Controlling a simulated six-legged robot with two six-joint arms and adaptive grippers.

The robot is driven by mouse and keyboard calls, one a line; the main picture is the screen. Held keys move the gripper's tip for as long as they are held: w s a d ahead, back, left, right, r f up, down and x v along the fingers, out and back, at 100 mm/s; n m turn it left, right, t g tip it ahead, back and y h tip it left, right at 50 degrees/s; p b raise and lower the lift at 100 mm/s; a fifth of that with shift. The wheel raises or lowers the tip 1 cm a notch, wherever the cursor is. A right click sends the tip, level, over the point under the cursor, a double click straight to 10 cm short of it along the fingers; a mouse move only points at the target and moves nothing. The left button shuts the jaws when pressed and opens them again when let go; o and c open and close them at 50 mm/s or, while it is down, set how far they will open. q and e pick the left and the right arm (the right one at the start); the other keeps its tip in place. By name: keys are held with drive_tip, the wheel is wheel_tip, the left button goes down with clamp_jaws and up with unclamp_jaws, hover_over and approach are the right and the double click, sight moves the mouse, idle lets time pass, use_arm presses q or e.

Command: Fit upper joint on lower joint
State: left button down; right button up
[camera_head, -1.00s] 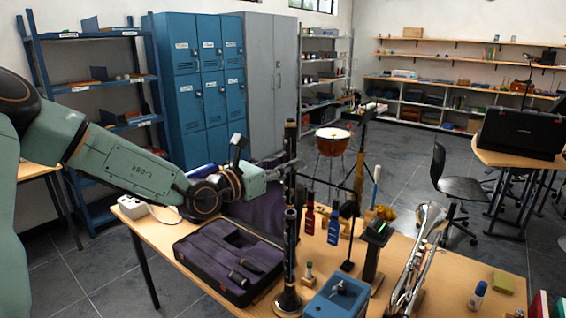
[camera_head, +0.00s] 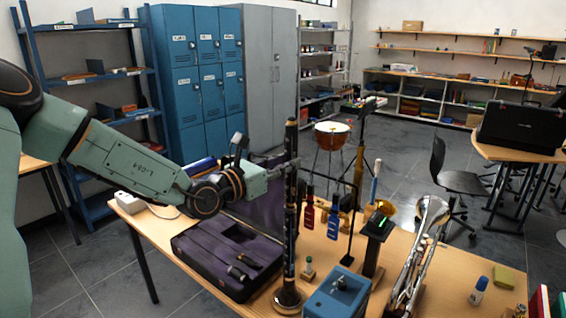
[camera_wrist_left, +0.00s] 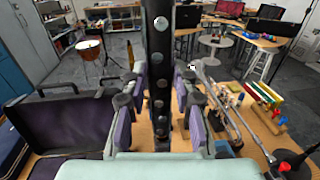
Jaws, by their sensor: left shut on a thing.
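The upper joint (camera_head: 291,140) is a dark tube with silvery keys, held upright by my left gripper (camera_head: 290,168). In the left wrist view the upper joint (camera_wrist_left: 159,50) runs down between the purple-padded fingers of the left gripper (camera_wrist_left: 156,105), shut on its two sides. The lower joint (camera_head: 290,245) stands upright on a round peg base (camera_head: 288,298) on the table. The upper joint is above it and roughly in line; their ends look close or touching, but I cannot tell whether they are seated. My right gripper is out of view.
An open purple-lined case (camera_head: 222,250) lies left of the joints. A blue box (camera_head: 338,293), a black stand (camera_head: 374,248) and a silver trumpet (camera_head: 415,260) are to the right. Bare table (camera_head: 455,270) shows beyond the trumpet.

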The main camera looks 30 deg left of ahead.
use_arm(q)
drive_tip(key=shift+s+d+f, duration=0.1)
drive_tip(key=shift+s+d, duration=0.05)
drive_tip(key=shift+s, duration=0.2)
idle(1.1)
drive_tip(key=shift+w+f, duration=0.15)
drive_tip(key=shift+f, duration=0.15)
drive_tip(key=shift+f+b, duration=0.1)
drive_tip(key=shift+b, duration=0.2)
drive_tip(key=shift+f, duration=0.35)
drive_tip(key=shift+s+f+b, duration=0.25)
drive_tip(key=shift+b, duration=0.05)
idle(0.4)
